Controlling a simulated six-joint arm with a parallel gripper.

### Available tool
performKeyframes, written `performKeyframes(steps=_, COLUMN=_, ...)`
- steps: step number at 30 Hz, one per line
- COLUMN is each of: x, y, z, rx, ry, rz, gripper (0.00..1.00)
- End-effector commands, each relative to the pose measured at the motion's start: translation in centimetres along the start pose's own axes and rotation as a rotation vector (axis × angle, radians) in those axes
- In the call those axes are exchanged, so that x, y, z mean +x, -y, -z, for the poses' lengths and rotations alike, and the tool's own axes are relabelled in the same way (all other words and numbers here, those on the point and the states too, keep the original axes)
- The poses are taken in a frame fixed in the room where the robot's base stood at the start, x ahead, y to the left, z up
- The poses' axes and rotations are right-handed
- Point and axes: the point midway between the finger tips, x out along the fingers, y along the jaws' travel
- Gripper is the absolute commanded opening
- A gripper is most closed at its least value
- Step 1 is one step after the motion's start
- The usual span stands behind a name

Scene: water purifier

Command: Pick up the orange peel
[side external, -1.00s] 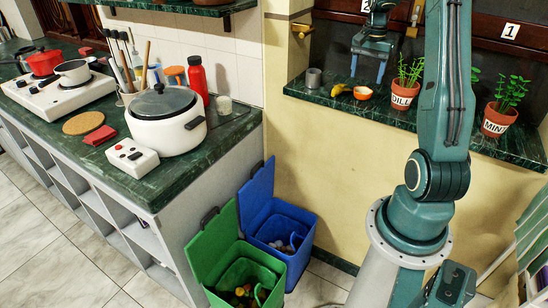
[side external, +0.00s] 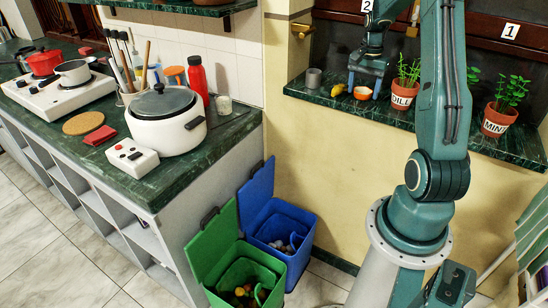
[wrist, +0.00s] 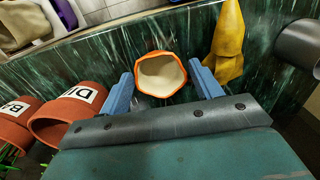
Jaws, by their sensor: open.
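The orange peel (side external: 362,93) is a hollow orange cup with a pale inside, lying on the green marble ledge. In the wrist view the orange peel (wrist: 161,75) lies just ahead of my gripper (wrist: 164,82), centred between its two blue fingers. My gripper (side external: 365,83) is open and hangs at the peel on the ledge. I cannot tell whether either finger touches the peel.
A yellow banana peel (wrist: 227,42) lies close beside the right finger. A grey cup (side external: 314,77) stands farther left on the ledge (side external: 425,123). The DILL pot (side external: 402,95) stands close on the right, and the MINT pot (side external: 498,119) farther right.

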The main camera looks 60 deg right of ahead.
Motion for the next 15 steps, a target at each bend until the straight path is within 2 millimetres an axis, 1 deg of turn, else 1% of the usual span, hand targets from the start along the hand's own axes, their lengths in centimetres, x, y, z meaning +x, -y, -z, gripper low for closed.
performKeyframes(steps=4, x=-0.02, y=0.00, z=0.01, rx=0.000, ry=0.000, rz=0.000, gripper=0.64)
performKeyframes(steps=5, x=-0.02, y=0.00, z=0.01, rx=0.000, ry=0.000, rz=0.000, gripper=0.62)
performKeyframes(steps=9, x=-0.03, y=0.00, z=0.01, rx=0.000, ry=0.000, rz=0.000, gripper=0.35)
performKeyframes(steps=10, x=-0.03, y=0.00, z=0.01, rx=0.000, ry=0.000, rz=0.000, gripper=0.33)
performKeyframes(steps=15, x=-0.04, y=0.00, z=0.01, rx=0.000, ry=0.000, rz=0.000, gripper=0.33)
